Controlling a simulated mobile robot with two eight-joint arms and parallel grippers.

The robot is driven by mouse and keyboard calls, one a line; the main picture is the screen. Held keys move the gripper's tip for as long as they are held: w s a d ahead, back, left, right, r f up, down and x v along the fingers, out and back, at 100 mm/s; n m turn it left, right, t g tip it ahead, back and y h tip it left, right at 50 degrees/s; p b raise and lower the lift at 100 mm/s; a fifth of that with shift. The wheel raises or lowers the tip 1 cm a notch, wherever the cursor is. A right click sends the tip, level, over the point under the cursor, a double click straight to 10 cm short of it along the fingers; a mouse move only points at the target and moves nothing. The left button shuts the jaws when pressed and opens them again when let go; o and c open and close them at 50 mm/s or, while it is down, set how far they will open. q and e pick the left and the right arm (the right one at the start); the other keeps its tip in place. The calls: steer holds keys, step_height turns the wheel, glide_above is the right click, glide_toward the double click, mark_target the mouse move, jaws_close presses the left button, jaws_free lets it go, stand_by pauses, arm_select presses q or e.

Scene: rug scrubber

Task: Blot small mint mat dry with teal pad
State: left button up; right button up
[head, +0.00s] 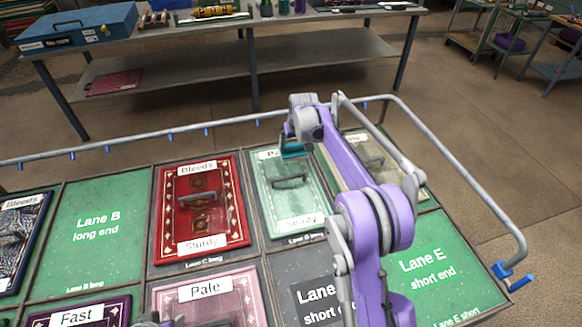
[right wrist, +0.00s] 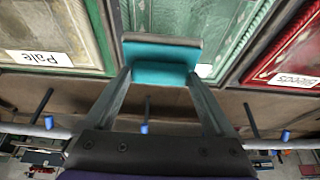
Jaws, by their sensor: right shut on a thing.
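The small mint mat (head: 270,205) lies in a tray cell right of the red mat, with a white label at each end; the near one reads "Sturdy". A dark handle-like piece sits at its middle. My right gripper (head: 294,143) is shut on the teal pad (head: 292,152), at the mat's far end. In the right wrist view the teal pad (right wrist: 160,74), with a grey back, is between the fingers, and the mint mat (right wrist: 185,20) is just beyond. I cannot tell whether the pad touches the mat.
The red mat (head: 242,200) lies left of the mint mat. A beige mat (head: 372,150) lies to its right, partly behind my right arm. A grey rail (head: 130,138) with blue pegs runs along the far edge. Lane B (head: 98,222) is an empty green cell.

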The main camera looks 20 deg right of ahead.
steer(key=s+a, duration=0.2)
steer(key=s+a+r, duration=0.1)
steer(key=s+a, duration=0.1)
steer(key=s, duration=0.1)
steer(key=s+a, duration=0.2)
steer(key=s, duration=0.1)
steer(key=shift+r, duration=0.15)
steer(key=s+a, duration=0.4)
steer(key=s, duration=0.5)
arm_select(q)
steer(key=shift+s+f+b, duration=0.25)
steer(key=shift+f+b, duration=0.55)
steer(key=shift+f, duration=0.15)
steer(key=shift+s+f+b, duration=0.25)
steer(key=shift+f+b, duration=0.5)
steer(key=shift+f, duration=0.2)
arm_select(e)
steer(key=shift+d+f, duration=0.1)
steer(key=shift+f, duration=2.5)
steer(key=shift+w+f, duration=0.1)
arm_select(q)
steer(key=shift+f, duration=0.2)
arm_select(e)
steer(key=shift+f, duration=0.2)
steer(key=shift+f, duration=0.1)
